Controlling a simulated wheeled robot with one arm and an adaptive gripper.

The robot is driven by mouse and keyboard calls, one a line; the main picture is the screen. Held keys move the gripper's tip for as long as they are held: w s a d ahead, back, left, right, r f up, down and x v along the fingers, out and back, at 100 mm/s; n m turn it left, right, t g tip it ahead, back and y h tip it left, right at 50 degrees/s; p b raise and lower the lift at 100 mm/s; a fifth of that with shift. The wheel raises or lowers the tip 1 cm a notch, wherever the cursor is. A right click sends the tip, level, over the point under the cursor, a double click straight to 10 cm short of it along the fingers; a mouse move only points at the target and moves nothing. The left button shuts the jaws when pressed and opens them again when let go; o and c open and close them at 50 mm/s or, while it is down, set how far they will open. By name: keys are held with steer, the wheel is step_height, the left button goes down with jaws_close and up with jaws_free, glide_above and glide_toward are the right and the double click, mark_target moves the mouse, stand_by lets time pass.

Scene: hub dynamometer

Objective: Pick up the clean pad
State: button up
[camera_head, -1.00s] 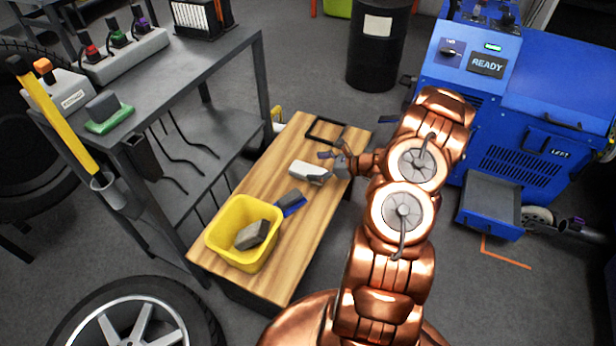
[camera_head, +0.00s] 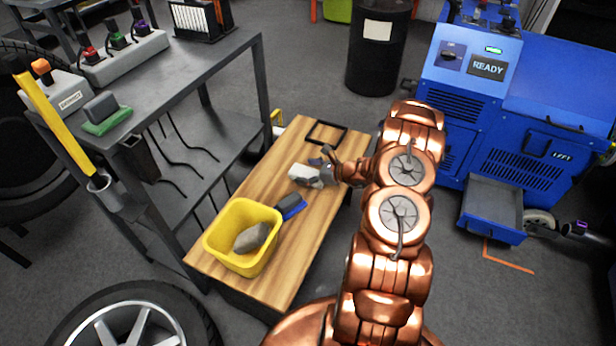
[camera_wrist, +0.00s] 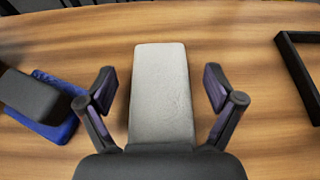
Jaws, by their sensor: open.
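The clean pad is a pale grey-white block (camera_wrist: 161,95) lying flat on the wooden bench top (camera_wrist: 235,145). In the wrist view it lies between the two open fingers of my gripper (camera_wrist: 161,92), with a gap on each side. Its near end is hidden by my gripper's body. In the head view the pad (camera_head: 303,175) is at the middle of the bench, and my gripper (camera_head: 322,172) is at its right end, partly covering it.
A dark grey pad on a blue base (camera_wrist: 40,105) lies left of my gripper. A black square frame (camera_wrist: 298,70) lies to the right. A yellow bin (camera_head: 222,255) holding a grey block (camera_head: 252,238) stands at the bench's near end. A grey shelf rack (camera_head: 215,60) stands left.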

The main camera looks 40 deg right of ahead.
steer(key=shift+w+a+f, duration=0.15)
steer(key=shift+w, duration=0.1)
steer(key=c, duration=1.2)
steer(key=shift+c, duration=0.2)
